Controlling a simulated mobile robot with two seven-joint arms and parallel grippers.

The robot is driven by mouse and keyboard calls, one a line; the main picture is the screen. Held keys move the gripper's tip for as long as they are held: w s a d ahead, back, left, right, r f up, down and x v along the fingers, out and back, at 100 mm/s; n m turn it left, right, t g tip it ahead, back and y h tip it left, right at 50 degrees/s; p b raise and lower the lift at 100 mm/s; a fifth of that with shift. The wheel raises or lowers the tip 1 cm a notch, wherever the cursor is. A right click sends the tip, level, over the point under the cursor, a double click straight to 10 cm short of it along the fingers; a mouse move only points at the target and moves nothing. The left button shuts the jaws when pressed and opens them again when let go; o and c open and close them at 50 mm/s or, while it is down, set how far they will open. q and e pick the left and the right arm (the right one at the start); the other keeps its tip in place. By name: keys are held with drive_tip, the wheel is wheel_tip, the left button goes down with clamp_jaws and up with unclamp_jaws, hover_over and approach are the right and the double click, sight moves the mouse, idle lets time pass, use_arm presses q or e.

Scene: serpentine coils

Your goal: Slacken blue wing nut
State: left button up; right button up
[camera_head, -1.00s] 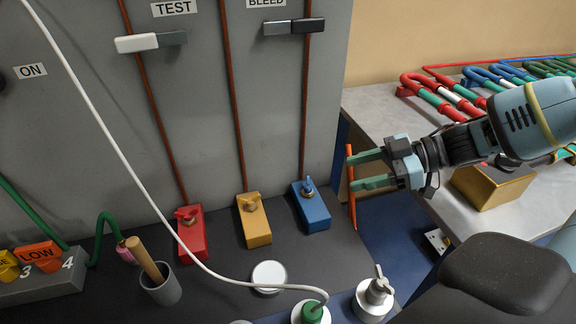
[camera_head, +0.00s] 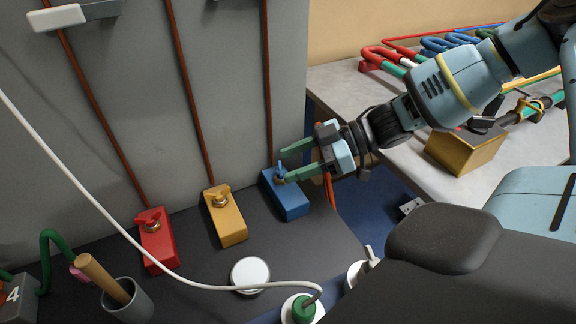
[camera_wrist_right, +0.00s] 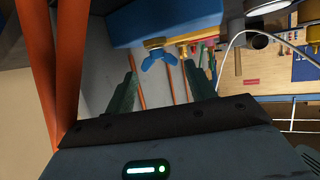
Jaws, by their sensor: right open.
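The blue wing nut (camera_head: 281,171) sits on a brass fitting on top of the blue block (camera_head: 290,201), the rightmost of three blocks on the dark bench. My right gripper (camera_head: 284,165) reaches in from the right with its green fingers open, one on the far side of the nut and one on the near side. In the right wrist view the blue wing nut (camera_wrist_right: 160,57) shows between the tips of the open right gripper (camera_wrist_right: 160,72), at or just beyond them. I see no clear grip on it. My left gripper is not in view.
A yellow block (camera_head: 229,222) and a red block (camera_head: 160,246) with their own wing nuts stand to the left. A white cable (camera_head: 115,228) crosses the bench. A grey cup (camera_head: 129,303) and a round white lid (camera_head: 250,273) stand in front. A grey table (camera_head: 345,88) is at right.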

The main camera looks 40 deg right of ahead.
drive_tip(key=shift+w+a+f, duration=0.3)
drive_tip(key=shift+w+a, duration=0.1)
drive_tip(key=shift+a, duration=0.15)
drive_tip(key=shift+c, duration=0.2)
drive_tip(key=c, duration=0.7)
drive_tip(key=shift+w+n+g+y+b, duration=0.1)
drive_tip(key=shift+n+g+y+b, duration=0.45)
drive_tip(key=shift+n+g, duration=0.25)
drive_tip(key=o, duration=0.7)
drive_tip(key=shift+o, duration=0.2)
drive_tip(key=shift+d, duration=0.1)
